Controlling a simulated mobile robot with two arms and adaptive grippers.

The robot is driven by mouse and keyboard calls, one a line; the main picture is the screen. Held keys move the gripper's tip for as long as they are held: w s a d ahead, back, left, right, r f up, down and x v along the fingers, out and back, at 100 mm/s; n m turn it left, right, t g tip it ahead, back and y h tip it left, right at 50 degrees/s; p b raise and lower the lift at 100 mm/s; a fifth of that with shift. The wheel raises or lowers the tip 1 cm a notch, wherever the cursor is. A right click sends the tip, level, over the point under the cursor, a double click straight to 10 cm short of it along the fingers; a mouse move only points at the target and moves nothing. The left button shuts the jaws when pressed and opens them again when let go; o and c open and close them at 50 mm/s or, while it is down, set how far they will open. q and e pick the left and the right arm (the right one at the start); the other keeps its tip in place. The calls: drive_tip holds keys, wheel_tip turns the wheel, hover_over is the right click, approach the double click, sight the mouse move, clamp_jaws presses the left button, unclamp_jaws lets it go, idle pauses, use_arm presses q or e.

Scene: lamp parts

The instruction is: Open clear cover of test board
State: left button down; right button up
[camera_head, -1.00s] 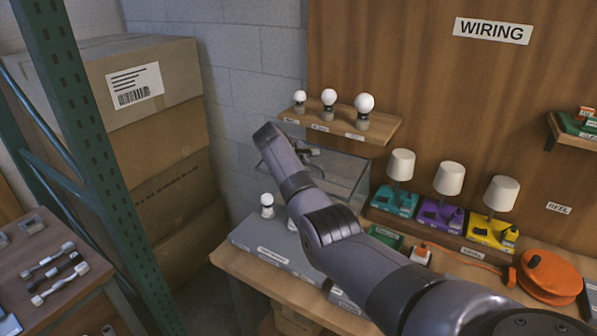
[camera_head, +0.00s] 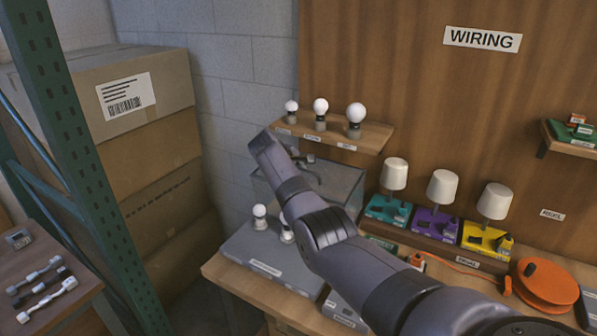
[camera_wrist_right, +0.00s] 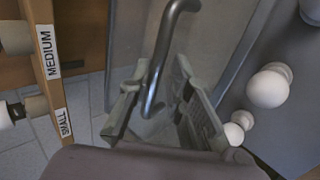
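The grey test board (camera_head: 268,262) lies on the wooden bench with white bulbs (camera_head: 260,212) standing on it. Its clear cover (camera_head: 345,182) stands raised at the back of the board, tilted up. My right gripper (camera_head: 306,162) is at the cover's upper edge. In the right wrist view, a curved grey metal handle (camera_wrist_right: 160,62) runs between the two fingers of the right gripper (camera_wrist_right: 162,66). The fingers are apart, with gaps beside the handle. My right arm hides part of the board and cover. My left gripper is not in view.
A wooden shelf (camera_head: 372,137) with three bulbs hangs just above the cover. Colored lamp bases (camera_head: 434,222) and an orange reel (camera_head: 547,284) stand to the right. Stacked cardboard boxes (camera_head: 150,150) and a green rack post (camera_head: 75,150) are on the left.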

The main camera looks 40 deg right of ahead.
drive_tip(key=v, duration=1.2)
drive_tip(key=shift+s, duration=0.1)
